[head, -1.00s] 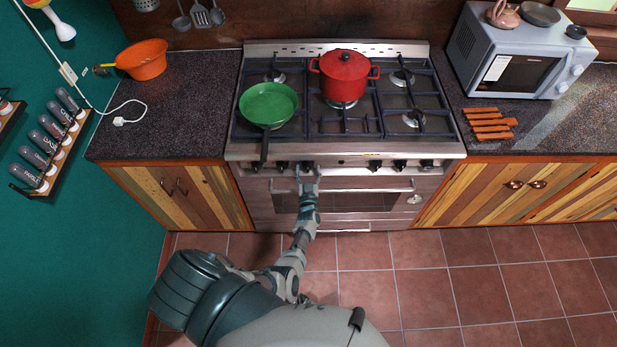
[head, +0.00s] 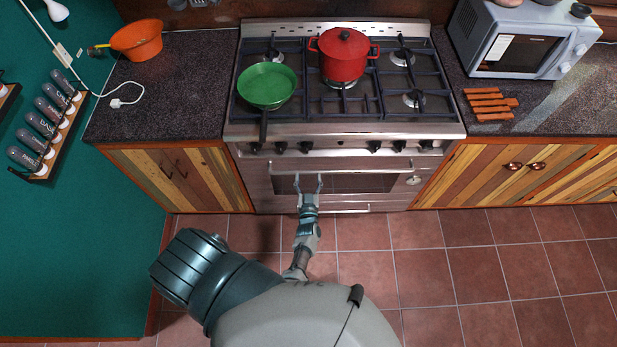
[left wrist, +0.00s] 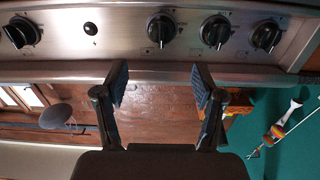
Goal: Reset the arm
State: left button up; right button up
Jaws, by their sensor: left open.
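My left gripper (head: 308,184) is open and empty in front of the oven door of the stove (head: 345,131). Its two fingers point toward the stove, just below the row of knobs. In the left wrist view the open fingers (left wrist: 160,95) show spread apart, with nothing between them; the knobs (left wrist: 160,30) and a steel bar (left wrist: 160,74) are beyond them. I cannot tell from these views whether a finger touches the oven front. My right gripper is in neither view.
A green pan (head: 267,86) and a red pot (head: 343,55) stand on the stove. An orange colander (head: 137,41) is on the left counter. A microwave (head: 522,45) and several orange-brown slats (head: 489,103) are on the right counter. The tiled floor (head: 450,270) is clear.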

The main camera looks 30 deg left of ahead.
pick_arm(q)
jog(key=s+d+f+m+g+h, duration=0.1)
jog(key=s+d+f+m+h, duration=0.15)
jog(key=f, duration=0.35)
jog(key=s+d+f+m+h, duration=0.1)
jog(key=d+f+h, duration=0.25)
jog(key=f, duration=0.25)
jog(key=s+d+f+m+g+h, duration=0.35)
jog(key=s+f+g, duration=0.25)
jog(key=s+f, duration=0.8)
jog(key=s+a+f+g, duration=0.1)
jog(key=s+f+g, duration=0.1)
jog(key=s, duration=0.7)
jog(key=s+a+f+m+g, duration=0.1)
jog(key=s+a+f+g, duration=0.1)
jog(key=s, duration=0.7)
jog(key=s+a+f+g, duration=0.2)
jog(key=s+f, duration=0.3)
jog(key=s, duration=0.4)
jog(key=shift+f+g, duration=0.25)
jog(key=shift+g, duration=0.45)
jog(key=shift+w+d, duration=0.1)
jog(key=shift+o, duration=0.2)
